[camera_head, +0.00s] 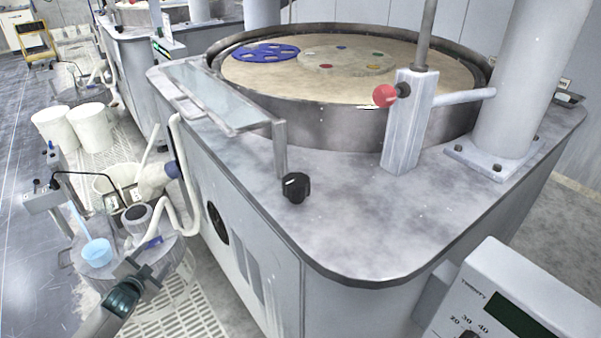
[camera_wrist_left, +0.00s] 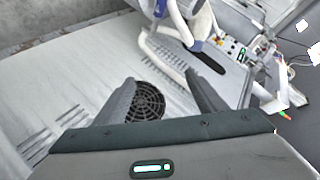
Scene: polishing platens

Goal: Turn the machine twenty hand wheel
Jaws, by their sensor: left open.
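A polishing machine (camera_head: 330,230) with a grey top fills the middle of the head view. A black lobed knob (camera_head: 296,187), likely the hand wheel, sits on its top at the foot of a bent metal bracket. A red ball knob (camera_head: 385,95) is on the upright post behind it. My left gripper (camera_head: 148,262) is low at the left, beside the machine and well away from the black knob. In the left wrist view my left gripper (camera_wrist_left: 160,77) has its fingers apart, with nothing held. The black knob is not seen there. My right gripper is not in view.
A round black vent (camera_wrist_left: 148,103) on the machine's side shows beyond my left fingers. A cluttered stand with a blue cup (camera_head: 97,252) is near my left arm. A control box (camera_head: 510,300) is at lower right. White buckets (camera_head: 90,122) stand at left.

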